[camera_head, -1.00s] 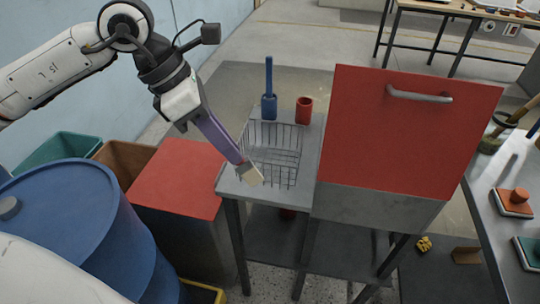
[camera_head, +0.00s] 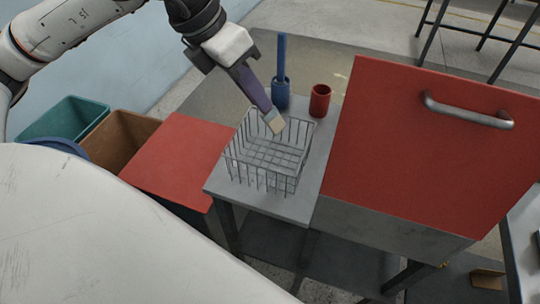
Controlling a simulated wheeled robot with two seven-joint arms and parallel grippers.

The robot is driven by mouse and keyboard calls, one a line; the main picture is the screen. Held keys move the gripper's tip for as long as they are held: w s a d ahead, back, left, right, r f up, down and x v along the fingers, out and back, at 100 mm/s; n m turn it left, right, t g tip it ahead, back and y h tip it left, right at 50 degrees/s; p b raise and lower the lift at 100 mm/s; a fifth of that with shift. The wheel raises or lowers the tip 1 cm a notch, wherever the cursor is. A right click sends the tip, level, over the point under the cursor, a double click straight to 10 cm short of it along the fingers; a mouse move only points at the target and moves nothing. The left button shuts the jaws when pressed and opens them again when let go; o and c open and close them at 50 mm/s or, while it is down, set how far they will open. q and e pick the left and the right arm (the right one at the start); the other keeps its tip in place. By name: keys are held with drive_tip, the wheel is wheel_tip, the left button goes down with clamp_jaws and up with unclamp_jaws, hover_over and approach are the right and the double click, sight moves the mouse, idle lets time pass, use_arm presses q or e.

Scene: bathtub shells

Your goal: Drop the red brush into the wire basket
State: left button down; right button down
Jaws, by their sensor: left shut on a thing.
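My left gripper (camera_head: 231,64) is shut on a brush (camera_head: 251,88) with a purple handle and a pale beige bristle end. The brush points down and to the right. Its bristle end overlaps the back part of the wire basket (camera_head: 264,158) in the head view; its exact height above the basket is hard to tell. The basket is a grey open wire box on a grey table and looks empty. No red brush shows; the held one looks purple. My right gripper is not in view.
A blue cup (camera_head: 280,98) with a blue handle standing in it and a red cup (camera_head: 319,101) stand just behind the basket. A large red panel with a handle (camera_head: 430,140) is at right. A red-topped box (camera_head: 178,165) and open bins (camera_head: 118,140) are at left.

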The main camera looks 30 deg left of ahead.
sight(261, 114)
use_arm(q)
wheel_tip(261, 114, down, 3)
drive_tip(key=shift+f+b, duration=0.15)
drive_tip(key=shift+b, duration=0.6)
drive_tip(key=c, duration=1.7)
unclamp_jaws()
drive_tip(key=v, duration=1)
drive_tip(key=shift+w+p, duration=0.1)
drive_tip(key=shift+p, duration=0.2)
drive_tip(key=shift+r, duration=0.25)
drive_tip(key=shift+f, duration=0.1)
